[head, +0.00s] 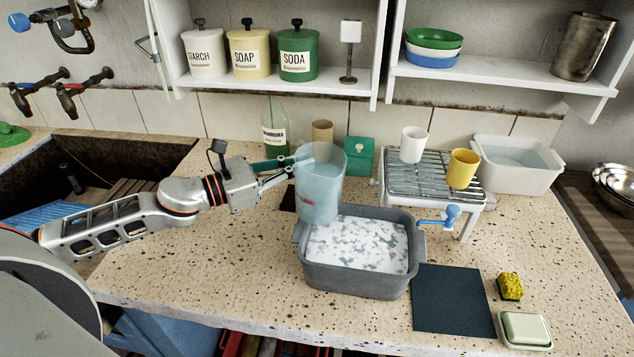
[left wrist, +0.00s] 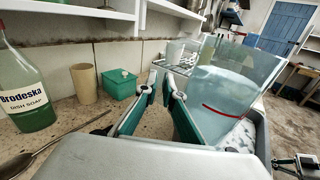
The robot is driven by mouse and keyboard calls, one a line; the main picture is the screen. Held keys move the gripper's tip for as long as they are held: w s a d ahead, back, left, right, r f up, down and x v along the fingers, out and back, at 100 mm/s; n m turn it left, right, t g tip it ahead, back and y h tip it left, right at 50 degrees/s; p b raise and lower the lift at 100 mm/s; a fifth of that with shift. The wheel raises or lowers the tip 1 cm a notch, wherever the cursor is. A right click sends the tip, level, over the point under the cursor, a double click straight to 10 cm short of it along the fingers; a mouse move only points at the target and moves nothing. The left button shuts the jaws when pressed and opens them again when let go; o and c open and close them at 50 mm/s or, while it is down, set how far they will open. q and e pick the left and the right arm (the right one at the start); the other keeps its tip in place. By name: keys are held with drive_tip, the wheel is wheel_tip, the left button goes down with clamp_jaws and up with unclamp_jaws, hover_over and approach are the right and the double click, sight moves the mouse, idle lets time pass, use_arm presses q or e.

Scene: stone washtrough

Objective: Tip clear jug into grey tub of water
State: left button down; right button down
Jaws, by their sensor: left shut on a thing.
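The clear jug (head: 321,185), bluish with a red mark, is in my left gripper (head: 294,168), which is shut on its side. The jug is above the back left edge of the grey tub (head: 355,279). In the left wrist view, the jug (left wrist: 232,85) leans to the right beyond my left gripper (left wrist: 162,88); it looks partly filled, but the level is hard to read. The tub stands on the speckled counter and holds water with white, foam-like patches.
Behind the jug stand a soap bottle (head: 274,128), a brown cylinder (head: 322,131) and a green box (head: 360,156). A wire rack (head: 425,182) with white and yellow cups is to the right. A dark mat (head: 452,300), sponge (head: 510,286) and soap dish (head: 525,330) lie right of the tub.

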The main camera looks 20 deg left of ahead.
use_arm(q)
drive_tip(key=shift+a+r+m, duration=0.1)
drive_tip(key=shift+r+m, duration=0.5)
drive_tip(key=shift+w+r+m, duration=0.1)
drive_tip(key=shift+r+m, duration=0.5)
drive_tip(key=shift+r, duration=0.05)
drive_tip(key=shift+r+m+p, duration=0.3)
drive_tip(key=shift+m, duration=0.1)
